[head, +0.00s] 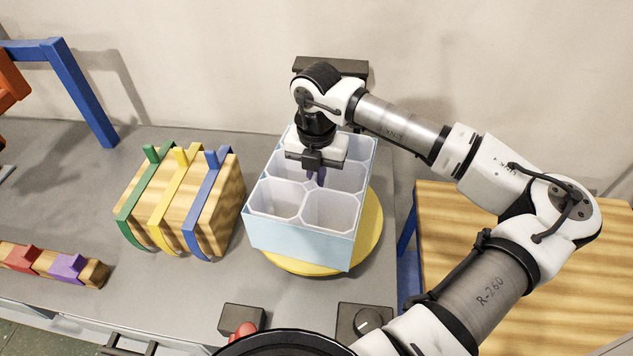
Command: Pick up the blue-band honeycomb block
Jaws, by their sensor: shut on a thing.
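The blue-band honeycomb block (300,243) is a box with pale blue outer sides and several white, open-topped cells. It is upright over a round yellow disc (371,232) right of the table's middle. I cannot tell whether its base touches the disc. My gripper (316,176) points down into the block from above, at its middle cells. It is shut on the block, seemingly on an inner cell wall. The fingertips are partly hidden by the gripper body and the cell walls.
Left of the block stands a wooden block (177,205) with green, yellow and blue straps. A wooden bar with red and purple pieces (68,267) lies further left. A knob box (364,322) and red button (242,330) are in front. A wooden surface (455,235) is right.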

